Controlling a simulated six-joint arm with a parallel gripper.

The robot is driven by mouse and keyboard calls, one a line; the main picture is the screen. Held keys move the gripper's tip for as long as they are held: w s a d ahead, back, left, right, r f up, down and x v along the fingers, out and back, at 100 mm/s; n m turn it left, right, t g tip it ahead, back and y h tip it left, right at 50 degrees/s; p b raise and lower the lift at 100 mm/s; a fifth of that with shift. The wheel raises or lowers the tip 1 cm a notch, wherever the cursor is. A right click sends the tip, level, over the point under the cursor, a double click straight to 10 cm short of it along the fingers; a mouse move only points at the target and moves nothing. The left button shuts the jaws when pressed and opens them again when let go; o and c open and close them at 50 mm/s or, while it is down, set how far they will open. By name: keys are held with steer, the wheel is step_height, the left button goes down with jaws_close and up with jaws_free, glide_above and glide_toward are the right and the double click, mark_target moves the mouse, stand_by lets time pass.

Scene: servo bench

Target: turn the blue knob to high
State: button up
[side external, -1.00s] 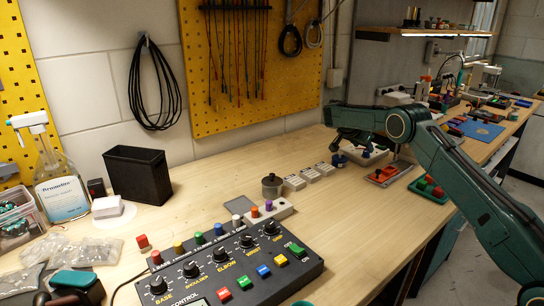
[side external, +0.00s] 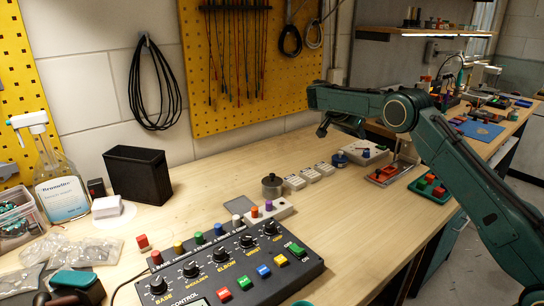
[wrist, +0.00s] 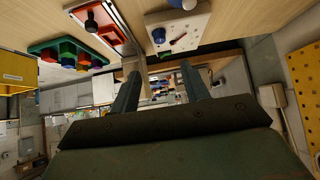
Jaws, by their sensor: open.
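A white panel box (side external: 362,151) stands on the bench near the right edge, under my arm. A blue knob (wrist: 158,36) sits on it in the wrist view, beside a small red mark; its setting is too small to read. A second blue round piece (wrist: 183,3) is cut by the top edge of that view. In the side view a blue round piece (side external: 339,160) stands at the box's left end. My gripper (side external: 323,129) hangs above and left of the box, apart from it. In the wrist view its two fingers (wrist: 160,76) are spread and empty.
A red tray (side external: 382,175) and a green tray with blocks (side external: 430,188) lie right of the box. Small grey-white blocks (side external: 311,175) and a metal pot (side external: 271,186) lie to its left. A black control panel (side external: 230,262) fills the front. The wood between is mostly clear.

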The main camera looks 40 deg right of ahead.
steer(key=s+d+f+n+t+h, duration=0.1)
steer(key=d+n+t, duration=0.15)
steer(key=n, duration=0.75)
steer(key=s+d+n+t+h, duration=0.15)
steer(key=d+n, duration=0.25)
steer(key=n, duration=0.6)
steer(key=s+a+f+n+t, duration=0.1)
steer(key=s+n, duration=0.1)
steer(key=n, duration=0.5)
steer(key=s+a+f+n+t+y, duration=0.1)
steer(key=n+t, duration=0.1)
steer(key=n, duration=0.5)
steer(key=s+a+f+n+t, duration=0.1)
steer(key=s+f+n, duration=0.1)
steer(key=n, duration=0.5)
steer(key=shift+s+a+n+t+y, duration=0.3)
steer(key=shift+s+t+y, duration=0.05)
steer(key=shift+t, duration=0.05)
steer(key=shift+s+a+f+n+t+y, duration=0.2)
steer(key=shift+s+a+n, duration=0.25)
steer(key=shift+n, duration=0.45)
steer(key=shift+s+a+r+n+t+y, duration=0.1)
steer(key=shift+s+a+n+t, duration=0.25)
steer(key=shift+n, duration=0.55)
steer(key=shift+d+f, duration=0.1)
steer(key=shift+d, duration=0.05)
